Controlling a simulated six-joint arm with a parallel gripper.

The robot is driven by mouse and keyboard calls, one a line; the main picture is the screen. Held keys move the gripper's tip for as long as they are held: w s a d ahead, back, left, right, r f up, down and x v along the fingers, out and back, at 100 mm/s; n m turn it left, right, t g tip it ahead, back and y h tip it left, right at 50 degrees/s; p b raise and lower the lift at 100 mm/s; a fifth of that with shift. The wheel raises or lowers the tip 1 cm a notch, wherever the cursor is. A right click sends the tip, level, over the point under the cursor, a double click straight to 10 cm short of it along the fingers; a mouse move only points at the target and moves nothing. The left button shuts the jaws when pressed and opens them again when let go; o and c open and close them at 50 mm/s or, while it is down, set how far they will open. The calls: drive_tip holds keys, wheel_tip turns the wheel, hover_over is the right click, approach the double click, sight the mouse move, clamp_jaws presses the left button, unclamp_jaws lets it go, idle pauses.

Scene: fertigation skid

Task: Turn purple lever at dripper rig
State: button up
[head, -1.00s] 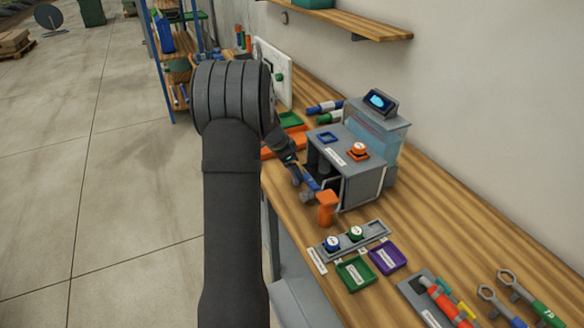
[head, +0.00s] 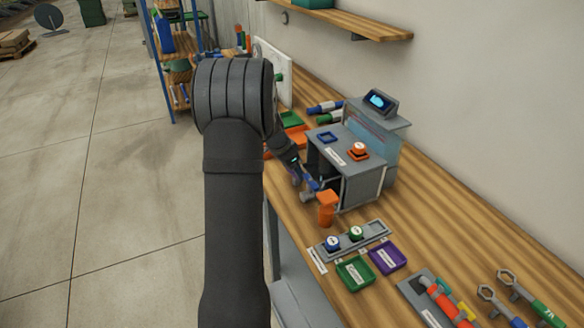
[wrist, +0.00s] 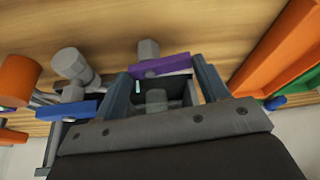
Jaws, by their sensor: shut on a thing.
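In the wrist view the purple lever (wrist: 160,66) lies crosswise between the tips of my gripper (wrist: 162,72), which is shut on it. A grey fitting (wrist: 149,50) rises just beyond the lever. A blue lever (wrist: 68,110) with a grey valve body (wrist: 74,65) sits to the left, outside the jaws. In the head view my gripper (head: 306,180) is low beside the left side of the grey box; my arm hides part of the rig, and I cannot make out the purple lever there.
An orange-topped post (head: 327,203) stands close to my gripper. The grey box (head: 352,165) with an orange button is to its right. Orange (wrist: 265,50) and green trays lie at the right of the wrist view. A button panel and small trays (head: 355,274) are nearer on the bench.

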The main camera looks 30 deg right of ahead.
drive_tip(key=shift+s+a+n+t, duration=0.1)
drive_tip(key=shift+n+t, duration=0.3)
drive_tip(key=shift+n, duration=0.6)
drive_tip(key=shift+c, duration=0.2)
drive_tip(key=o, duration=1)
